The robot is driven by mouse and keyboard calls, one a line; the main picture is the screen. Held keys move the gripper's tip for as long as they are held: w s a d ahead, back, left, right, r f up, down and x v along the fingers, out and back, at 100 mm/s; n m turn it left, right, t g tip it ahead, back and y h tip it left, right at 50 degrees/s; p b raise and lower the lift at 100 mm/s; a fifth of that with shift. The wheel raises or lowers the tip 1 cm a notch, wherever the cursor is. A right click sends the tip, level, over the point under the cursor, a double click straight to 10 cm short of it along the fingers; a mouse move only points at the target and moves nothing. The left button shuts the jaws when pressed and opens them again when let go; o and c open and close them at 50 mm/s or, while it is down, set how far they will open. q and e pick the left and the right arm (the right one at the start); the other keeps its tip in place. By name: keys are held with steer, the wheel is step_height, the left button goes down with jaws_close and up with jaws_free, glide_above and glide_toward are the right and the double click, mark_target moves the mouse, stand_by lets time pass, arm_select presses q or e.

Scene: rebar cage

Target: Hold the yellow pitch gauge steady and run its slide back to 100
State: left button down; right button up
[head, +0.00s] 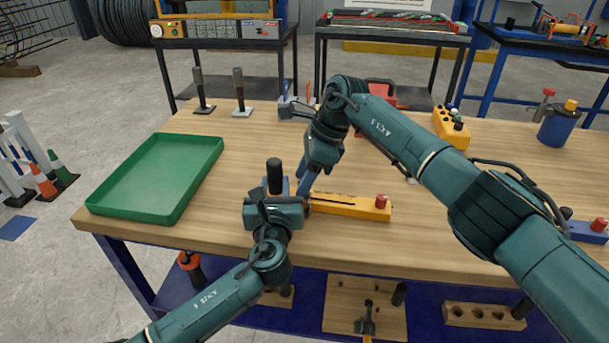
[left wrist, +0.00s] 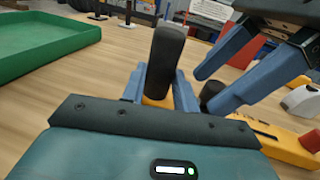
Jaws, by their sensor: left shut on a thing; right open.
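The yellow pitch gauge (head: 350,207) lies on the wooden bench top, with a red knob (head: 381,201) at its right end. A black upright handle (head: 274,174) stands at its left end; it also shows in the left wrist view (left wrist: 164,60). My left gripper (left wrist: 160,92) is shut on the gauge at the foot of this handle. My right gripper (left wrist: 222,88) is open, its blue fingers reaching down over the gauge, right of the handle. A dark knob (left wrist: 211,91), perhaps the slide's, shows beside those fingers, partly hidden. The scale marks are too small to read.
A green tray (head: 128,208) lies at the left of the bench. Two dark upright posts (head: 239,92) stand at the back. A yellow button box (head: 451,128) and a blue can (head: 558,126) are at the right. The front of the bench is clear.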

mark_target(325, 196)
steer(key=v, duration=1.2)
arm_select(q)
steer(key=c, duration=1)
jaws_free()
